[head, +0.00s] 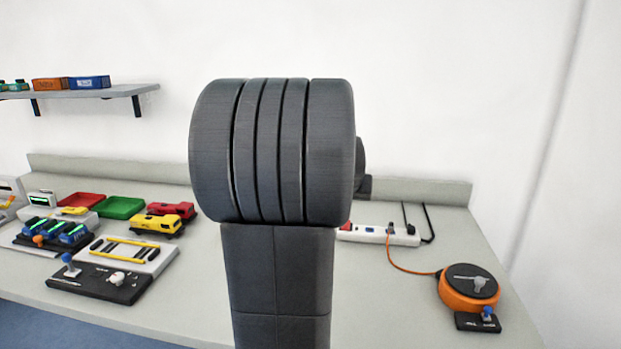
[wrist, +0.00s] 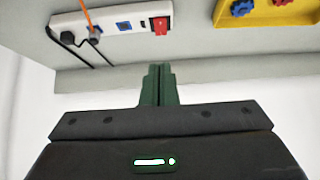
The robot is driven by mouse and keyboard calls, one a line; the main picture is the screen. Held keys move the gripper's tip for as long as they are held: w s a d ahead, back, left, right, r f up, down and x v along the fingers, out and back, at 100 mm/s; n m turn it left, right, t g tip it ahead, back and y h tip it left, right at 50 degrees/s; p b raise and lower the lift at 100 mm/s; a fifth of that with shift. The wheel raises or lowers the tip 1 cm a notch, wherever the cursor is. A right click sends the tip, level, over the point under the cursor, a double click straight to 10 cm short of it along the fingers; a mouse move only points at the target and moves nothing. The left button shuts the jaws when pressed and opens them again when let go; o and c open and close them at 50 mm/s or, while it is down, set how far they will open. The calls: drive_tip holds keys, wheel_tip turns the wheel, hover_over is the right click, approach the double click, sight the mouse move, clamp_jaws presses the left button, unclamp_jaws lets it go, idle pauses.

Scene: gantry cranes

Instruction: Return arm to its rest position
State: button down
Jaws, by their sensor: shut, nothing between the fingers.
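My gripper (wrist: 158,84) shows in the wrist view with its two green fingers pressed together and nothing between them. It points towards the bench (wrist: 200,55) and a white power strip (wrist: 110,24) with a red switch (wrist: 161,25); the view is upside down and the fingertips are apart from the strip. In the head view my dark grey arm stands upright in the middle and hides the gripper. The power strip (head: 372,235) shows there just right of the arm.
An orange round device (head: 468,293) with a cable stands at the bench's right. Yellow (head: 157,224) and red (head: 172,209) toy locomotives, a green tray (head: 120,207) and a black control panel (head: 100,282) lie on the left. A shelf (head: 75,93) hangs at upper left.

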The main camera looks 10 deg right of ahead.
drive_tip(key=x, duration=0.6)
drive_tip(key=w+x, duration=0.1)
drive_tip(key=x, duration=0.3)
drive_tip(key=shift+s+d+r+b, duration=0.1)
drive_tip(key=shift+r+b, duration=0.25)
drive_tip(key=shift+r, duration=0.1)
drive_tip(key=shift+w+d+r, duration=0.1)
drive_tip(key=shift+w+r, duration=0.15)
drive_tip(key=shift+w+r+g, duration=0.15)
drive_tip(key=shift+r+g, duration=0.15)
drive_tip(key=shift+v, duration=0.9)
